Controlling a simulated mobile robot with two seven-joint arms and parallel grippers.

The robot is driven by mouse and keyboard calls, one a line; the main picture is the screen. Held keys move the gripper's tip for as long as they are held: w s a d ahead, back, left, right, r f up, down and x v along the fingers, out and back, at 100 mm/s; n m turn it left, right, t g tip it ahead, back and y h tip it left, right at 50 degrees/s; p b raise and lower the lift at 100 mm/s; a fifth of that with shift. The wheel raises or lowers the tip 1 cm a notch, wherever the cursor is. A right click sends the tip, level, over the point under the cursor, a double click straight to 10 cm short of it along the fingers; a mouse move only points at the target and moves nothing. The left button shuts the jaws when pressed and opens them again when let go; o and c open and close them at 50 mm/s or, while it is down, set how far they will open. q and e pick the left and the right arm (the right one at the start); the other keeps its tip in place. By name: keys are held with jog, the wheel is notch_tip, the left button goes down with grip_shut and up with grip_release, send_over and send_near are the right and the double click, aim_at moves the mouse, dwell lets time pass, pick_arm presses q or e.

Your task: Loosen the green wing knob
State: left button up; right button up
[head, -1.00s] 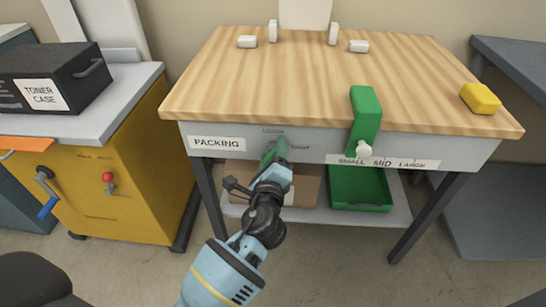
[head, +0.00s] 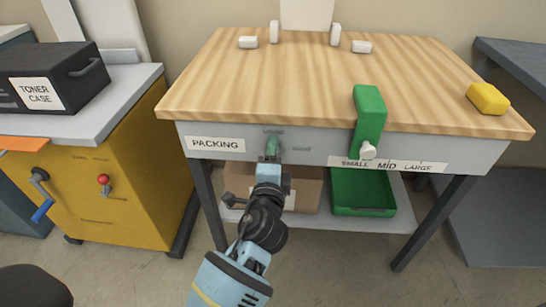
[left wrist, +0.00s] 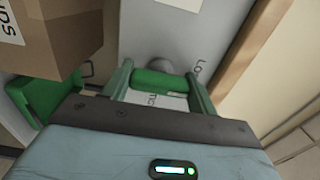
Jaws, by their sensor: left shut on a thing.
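The green wing knob (head: 272,144) sits on the grey front apron of the packing table, below faint lettering. In the head view its bar stands roughly upright, and its lower part is hidden by my left gripper (head: 271,155). In the left wrist view the green knob (left wrist: 158,82) lies between the two fingers of my left gripper (left wrist: 160,88), which is shut on it. A round grey piece (left wrist: 160,66) shows behind the knob. My right gripper is not in view.
Right of the knob, a green slider (head: 369,110) with a white knob (head: 368,151) hangs over the table edge (head: 300,125) by the SMALL MID LARGE label. A cardboard box (head: 308,188) and green tray (head: 361,211) are on the lower shelf. A yellow cabinet (head: 130,190) stands left.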

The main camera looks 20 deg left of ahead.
pick_arm(q)
jog(key=shift+o, duration=0.2)
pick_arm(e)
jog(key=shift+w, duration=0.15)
pick_arm(q)
jog(key=o, duration=1)
jog(key=shift+c, duration=0.2)
jog(key=shift+s, duration=0.15)
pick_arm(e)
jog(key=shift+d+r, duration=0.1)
